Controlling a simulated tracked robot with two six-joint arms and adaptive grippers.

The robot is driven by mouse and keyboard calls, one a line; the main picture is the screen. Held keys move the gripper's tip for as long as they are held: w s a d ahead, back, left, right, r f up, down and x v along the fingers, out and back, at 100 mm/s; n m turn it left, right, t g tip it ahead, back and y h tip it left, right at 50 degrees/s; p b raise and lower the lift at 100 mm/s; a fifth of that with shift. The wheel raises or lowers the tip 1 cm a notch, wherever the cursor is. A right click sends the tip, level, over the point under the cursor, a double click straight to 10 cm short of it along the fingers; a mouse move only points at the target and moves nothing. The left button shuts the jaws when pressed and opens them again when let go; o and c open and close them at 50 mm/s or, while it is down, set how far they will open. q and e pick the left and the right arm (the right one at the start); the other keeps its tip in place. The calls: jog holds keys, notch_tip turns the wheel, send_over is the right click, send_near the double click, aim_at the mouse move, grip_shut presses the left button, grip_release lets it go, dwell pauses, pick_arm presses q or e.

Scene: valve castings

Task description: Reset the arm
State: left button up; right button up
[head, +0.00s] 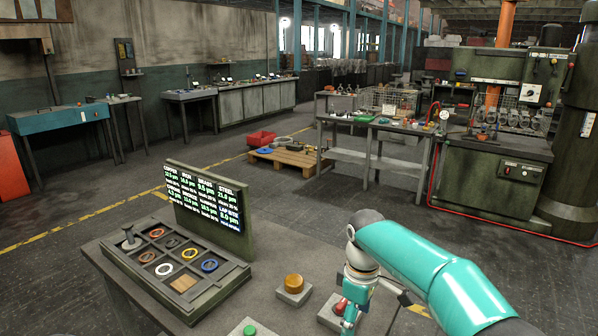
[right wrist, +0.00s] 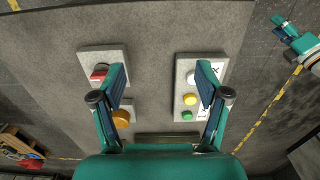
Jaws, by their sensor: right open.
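My right gripper (right wrist: 160,80) is open and empty in the right wrist view, its two fingers spread. It hangs over the bench top, and in the head view my teal right arm comes in from the right. A red button (right wrist: 100,72) on a grey block lies by the left finger, which partly covers it; in the head view the red button (head: 340,306) shows beside the gripper. An orange button (head: 293,283) stands on its own block to its left. Whether the gripper touches any button cannot be told.
A panel (right wrist: 187,57) with white, yellow and green buttons lies by the right finger. On the bench, a dark tray (head: 129,262) holds several coloured rings in compartments before a display board (head: 236,238).

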jog(key=s+d+f+m+g+y, duration=0.1)
jog(key=s+d+f+g, duration=0.15)
jog(key=s+f, duration=0.45)
jog(key=s+d+f+m+g, duration=0.15)
jog(key=s+d+f, duration=0.25)
jog(key=f, duration=0.8)
jog(key=s+a+f+m+t+y, duration=0.1)
jog(key=s+a+f+m+t, duration=0.1)
jog(key=s+f+m, duration=0.3)
jog(key=s+a+f+m+t+y, duration=0.2)
jog(key=s+a+f+m, duration=0.2)
jog(key=s, duration=0.7)
notch_tip(320, 180, down, 3)
jog(key=shift+s+a+m+t, duration=0.2)
jog(key=shift+m+t, duration=0.1)
jog(key=shift+m, duration=0.65)
